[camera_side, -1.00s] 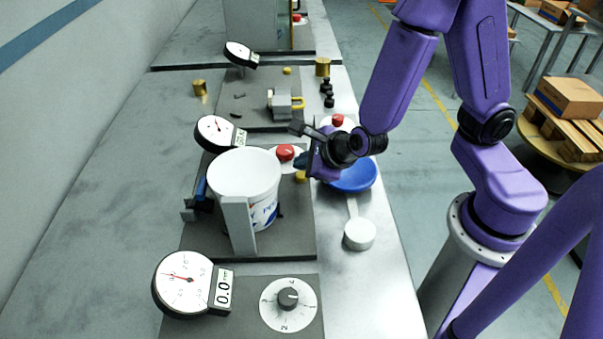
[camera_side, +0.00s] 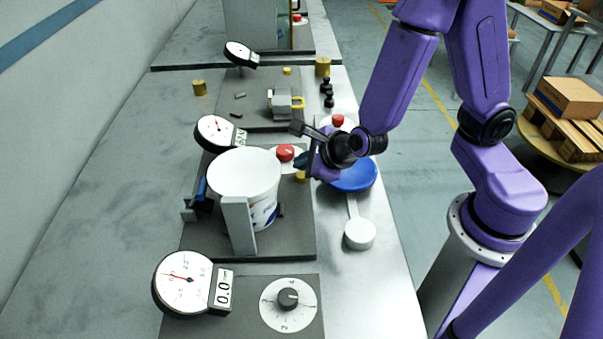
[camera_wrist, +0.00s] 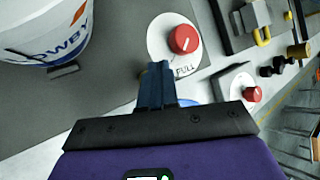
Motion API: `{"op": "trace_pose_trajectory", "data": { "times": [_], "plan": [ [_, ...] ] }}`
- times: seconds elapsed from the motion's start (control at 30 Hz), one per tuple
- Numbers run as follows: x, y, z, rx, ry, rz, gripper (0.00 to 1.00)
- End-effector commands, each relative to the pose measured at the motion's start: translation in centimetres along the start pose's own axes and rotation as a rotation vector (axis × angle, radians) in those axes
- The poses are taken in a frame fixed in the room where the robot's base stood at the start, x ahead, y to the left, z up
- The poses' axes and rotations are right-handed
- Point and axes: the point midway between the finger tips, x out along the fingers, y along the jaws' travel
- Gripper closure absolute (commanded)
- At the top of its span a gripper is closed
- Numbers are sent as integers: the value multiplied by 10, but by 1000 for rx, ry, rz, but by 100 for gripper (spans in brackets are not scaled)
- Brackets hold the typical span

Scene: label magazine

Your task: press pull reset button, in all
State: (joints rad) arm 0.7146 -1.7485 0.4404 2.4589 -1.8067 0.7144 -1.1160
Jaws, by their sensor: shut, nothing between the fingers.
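A red knob (camera_side: 285,152) sits on a white round plate marked PULL, behind and right of the white bucket (camera_side: 243,172). The knob (camera_wrist: 185,39) shows clearly in the wrist view, with a white line on its face. My gripper (camera_side: 300,162) is shut and empty, close beside the knob on its near right side. In the wrist view my fingertips (camera_wrist: 155,68) lie over the lower left edge of the plate (camera_wrist: 160,46), apart from the knob in the picture. A second red button (camera_side: 338,120) stands farther back, and it also shows in the wrist view (camera_wrist: 252,94).
A blue round dish (camera_side: 354,177) lies beneath my wrist. A white round piece (camera_side: 359,234) is nearer. Dial gauges (camera_side: 183,281) stand along the left, and a grey selector knob (camera_side: 288,299) is in front. A padlock-like block (camera_side: 284,103) and small weights stand behind.

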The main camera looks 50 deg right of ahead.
Motion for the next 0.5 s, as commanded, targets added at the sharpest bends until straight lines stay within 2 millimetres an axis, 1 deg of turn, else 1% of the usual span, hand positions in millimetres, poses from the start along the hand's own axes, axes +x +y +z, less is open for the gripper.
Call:
{"op": "trace_pose_trajectory", "data": {
  "times": [0.3,0.5],
  "plan": [
    [6,4,-5,-1,1,-1,100],
    [6,4,-4,0,0,-1,100]
  ]
}}
